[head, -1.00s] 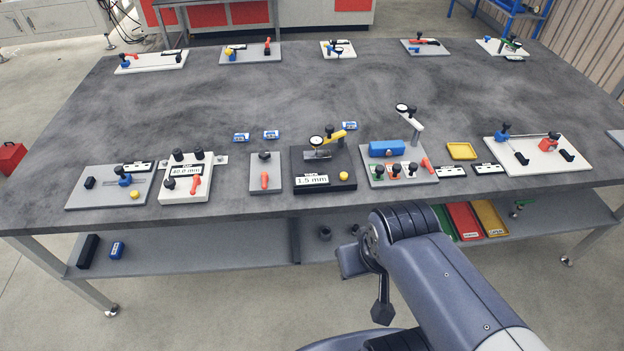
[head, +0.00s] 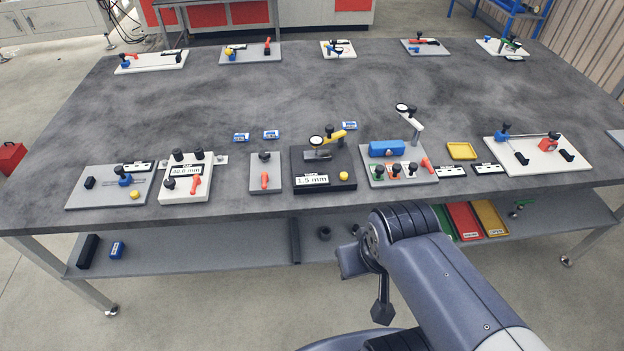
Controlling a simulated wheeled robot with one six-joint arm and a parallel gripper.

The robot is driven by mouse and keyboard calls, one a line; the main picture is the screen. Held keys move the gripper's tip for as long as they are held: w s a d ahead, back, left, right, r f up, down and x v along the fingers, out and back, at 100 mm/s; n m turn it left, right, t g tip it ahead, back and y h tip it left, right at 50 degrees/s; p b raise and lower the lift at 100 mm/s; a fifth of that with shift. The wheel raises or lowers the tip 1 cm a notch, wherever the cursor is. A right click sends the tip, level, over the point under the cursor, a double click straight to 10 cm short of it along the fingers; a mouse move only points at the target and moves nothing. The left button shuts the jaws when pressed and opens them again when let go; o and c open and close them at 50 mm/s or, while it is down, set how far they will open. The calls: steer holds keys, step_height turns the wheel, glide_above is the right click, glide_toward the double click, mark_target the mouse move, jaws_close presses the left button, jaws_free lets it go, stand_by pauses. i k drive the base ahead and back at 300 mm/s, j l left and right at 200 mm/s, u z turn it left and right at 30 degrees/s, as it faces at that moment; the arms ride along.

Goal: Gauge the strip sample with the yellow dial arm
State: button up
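The yellow dial arm (head: 334,136) stands on a black gauge block (head: 325,163) at the near middle of the table in the head view. A round white dial (head: 316,141) sits at its left end. A small grey piece (head: 317,154) shows below the dial; I cannot tell if it is the strip sample or whether the dial touches it. The block's front label (head: 312,180) reads 1.5 mm, with a yellow knob (head: 344,176) beside it. Dark parts at my arm's end show in front of the table, well short of the gauge; my gripper's fingers cannot be made out.
Left of the gauge are a grey plate with a red handle (head: 264,182) and a white mm-display fixture (head: 186,190). Right of it is a fixture with a blue block (head: 387,148). Blue tags (head: 271,134) lie behind. The table's middle (head: 290,95) is clear.

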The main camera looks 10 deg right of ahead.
mark_target(315, 140)
steer(key=i+z, duration=0.15)
steer(key=i, duration=0.8)
